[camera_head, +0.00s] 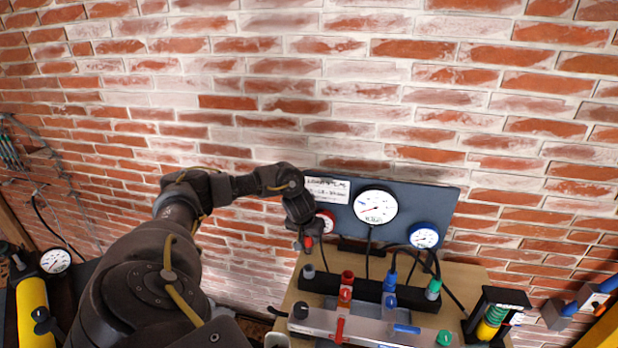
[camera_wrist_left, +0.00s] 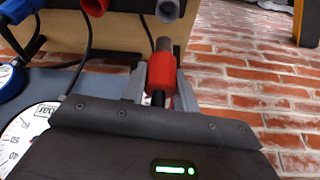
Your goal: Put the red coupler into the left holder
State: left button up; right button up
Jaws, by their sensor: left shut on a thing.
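My left gripper (camera_head: 306,240) is shut on the red coupler (camera_head: 308,242), just in front of the gauge panel's lower left corner. In the left wrist view the red coupler (camera_wrist_left: 161,74) sits between the fingers, with its grey metal end (camera_wrist_left: 163,45) pointing away from the gripper. The coupler is held clear of the bench, near the grey port (camera_head: 309,271) at the left end of the black manifold (camera_head: 329,287). I cannot tell for certain which part is the left holder. My right gripper is not in view.
A dark panel (camera_head: 420,196) with several gauges stands against the brick wall. Red (camera_head: 347,279), blue (camera_head: 390,281) and green (camera_head: 433,289) fittings stand along the manifold, with hoses behind. A metal bar (camera_head: 380,333) lies in front. A black stand (camera_head: 500,297) is at the right.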

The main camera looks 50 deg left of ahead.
aim_at(308, 252)
pick_arm(q)
jog(key=shift+f+b, duration=0.85)
jog(key=shift+f, duration=1.85)
jog(key=shift+f, duration=0.15)
jog(key=shift+f, duration=0.7)
jog(key=shift+p, duration=0.3)
jog(key=shift+f, duration=0.2)
jog(key=shift+f, duration=0.4)
jog(key=shift+f, duration=0.3)
jog(key=shift+f, duration=0.4)
